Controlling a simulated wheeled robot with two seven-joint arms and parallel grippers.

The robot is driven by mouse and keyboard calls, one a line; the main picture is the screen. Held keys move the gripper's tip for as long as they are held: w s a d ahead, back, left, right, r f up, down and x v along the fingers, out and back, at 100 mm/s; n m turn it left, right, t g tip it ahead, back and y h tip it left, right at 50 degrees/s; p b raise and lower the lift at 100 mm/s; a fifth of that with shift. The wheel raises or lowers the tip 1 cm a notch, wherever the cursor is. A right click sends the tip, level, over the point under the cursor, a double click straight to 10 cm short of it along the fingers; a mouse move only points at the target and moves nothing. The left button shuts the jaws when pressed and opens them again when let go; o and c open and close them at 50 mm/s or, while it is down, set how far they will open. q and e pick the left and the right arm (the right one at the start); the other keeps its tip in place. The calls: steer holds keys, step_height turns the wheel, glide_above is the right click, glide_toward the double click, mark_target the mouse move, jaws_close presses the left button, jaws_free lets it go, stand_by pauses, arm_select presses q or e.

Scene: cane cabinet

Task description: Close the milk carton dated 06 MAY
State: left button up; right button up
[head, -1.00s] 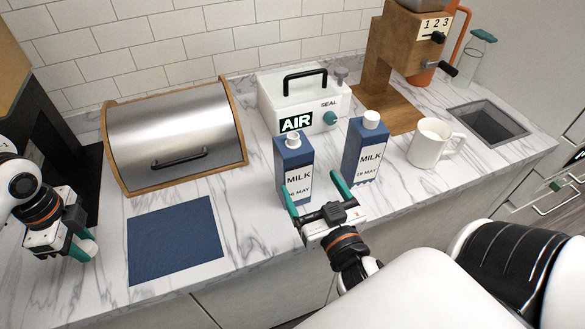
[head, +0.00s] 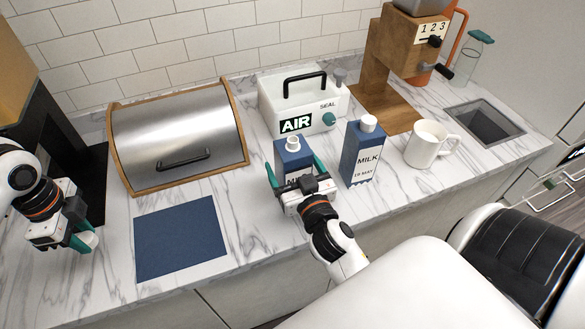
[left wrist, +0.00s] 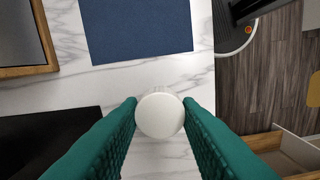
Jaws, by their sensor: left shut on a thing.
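The left milk carton (head: 284,157) is blue and white with a bare, open-looking white spout on top. Its date is now hidden by my right gripper (head: 296,168), whose green fingers stand spread on either side of it; I cannot tell whether they touch it. The other milk carton (head: 361,160) has a white cap on, and its date looks like 18 MAY. My left gripper (head: 80,238) is at the far left, shut on a round white cap (left wrist: 160,115), seen between its green fingers in the left wrist view.
A blue mat (head: 181,238) lies on the marble counter, with a bread box (head: 178,135) behind it. A white AIR SEAL box (head: 303,100) stands behind the cartons. A white mug (head: 424,146), wooden grinder (head: 376,60) and sink (head: 485,122) are at the right.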

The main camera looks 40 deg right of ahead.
mark_target(293, 139)
arm_select(q)
steer(key=shift+r, duration=0.1)
arm_select(e)
steer(key=shift+w+d, duration=0.1)
steer(key=shift+w, duration=0.2)
steer(key=shift+s, duration=0.1)
steer(key=c, duration=1.1)
arm_select(q)
steer(key=shift+r+p, duration=0.55)
arm_select(e)
step_height(293, 139, up, 10)
steer(key=shift+r, duration=0.1)
steer(key=o, duration=0.4)
steer(key=c, duration=0.8)
